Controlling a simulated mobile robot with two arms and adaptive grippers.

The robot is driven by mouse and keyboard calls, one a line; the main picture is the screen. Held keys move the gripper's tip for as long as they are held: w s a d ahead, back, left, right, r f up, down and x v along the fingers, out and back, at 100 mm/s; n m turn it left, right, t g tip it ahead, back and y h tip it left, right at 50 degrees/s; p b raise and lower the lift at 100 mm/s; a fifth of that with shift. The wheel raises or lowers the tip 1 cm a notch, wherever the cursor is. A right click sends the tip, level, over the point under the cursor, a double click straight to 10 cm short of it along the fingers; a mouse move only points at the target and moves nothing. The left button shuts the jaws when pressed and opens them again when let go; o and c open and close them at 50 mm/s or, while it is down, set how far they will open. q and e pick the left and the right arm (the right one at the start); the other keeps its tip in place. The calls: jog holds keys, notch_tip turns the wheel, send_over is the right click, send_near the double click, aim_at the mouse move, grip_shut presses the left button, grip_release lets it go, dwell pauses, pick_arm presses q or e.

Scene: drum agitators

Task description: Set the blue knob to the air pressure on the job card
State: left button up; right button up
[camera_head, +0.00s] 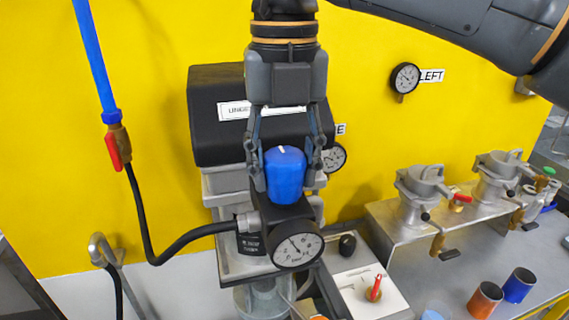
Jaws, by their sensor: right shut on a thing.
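The blue knob (285,176) sits upright on top of a black regulator body (262,212). A white mark shows on the knob's top. My right gripper (285,160) comes down from above and is shut on the blue knob, one finger on each side. A round pressure gauge (297,245) with a white dial faces me just below the knob; its needle points to the upper left, and its numbers are too small to read. The job card cannot be made out for certain. My left gripper is not in view.
A blue pipe with a red-handled valve (118,147) and a black hose (160,255) are at the left. A panel with a red switch (375,288) is below right. Metal pots (424,190) stand on a bench, with orange (484,299) and blue (518,285) cups in front.

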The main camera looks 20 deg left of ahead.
aim_at(285, 154)
jog(key=shift+r, duration=0.15)
jog(key=o, duration=1.2)
jog(key=shift+r, duration=3.65)
